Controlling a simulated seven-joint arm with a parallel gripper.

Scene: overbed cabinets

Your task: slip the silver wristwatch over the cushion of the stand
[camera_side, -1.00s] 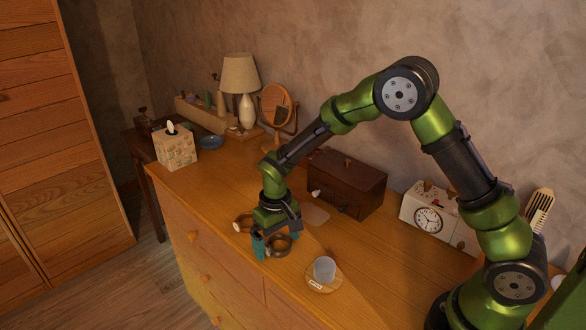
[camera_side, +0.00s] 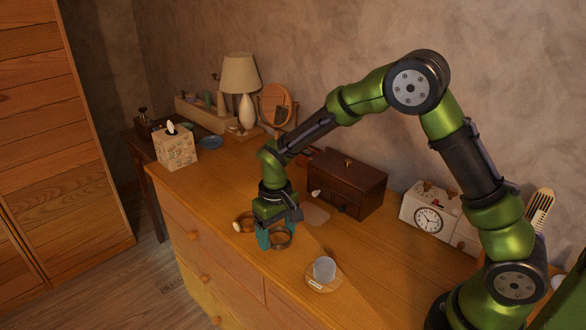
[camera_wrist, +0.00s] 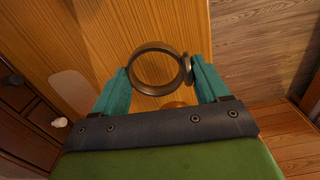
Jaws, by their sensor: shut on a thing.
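My gripper (camera_wrist: 160,88) has its teal fingers shut across a ring-shaped wristwatch (camera_wrist: 136,66). The watch looks bronze-grey in this warm light. Its loop is open toward the wrist camera, and its round case sits by the right finger. In the side view the gripper (camera_side: 277,238) holds the watch (camera_side: 281,245) low over the dresser front; I cannot tell its exact height.
A dark wooden box (camera_side: 350,183) stands behind the gripper, with a small pale knob-like thing (camera_side: 316,193) at its front and a pale flat mat (camera_side: 317,215) beside it. The dresser top left of the gripper is mostly clear.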

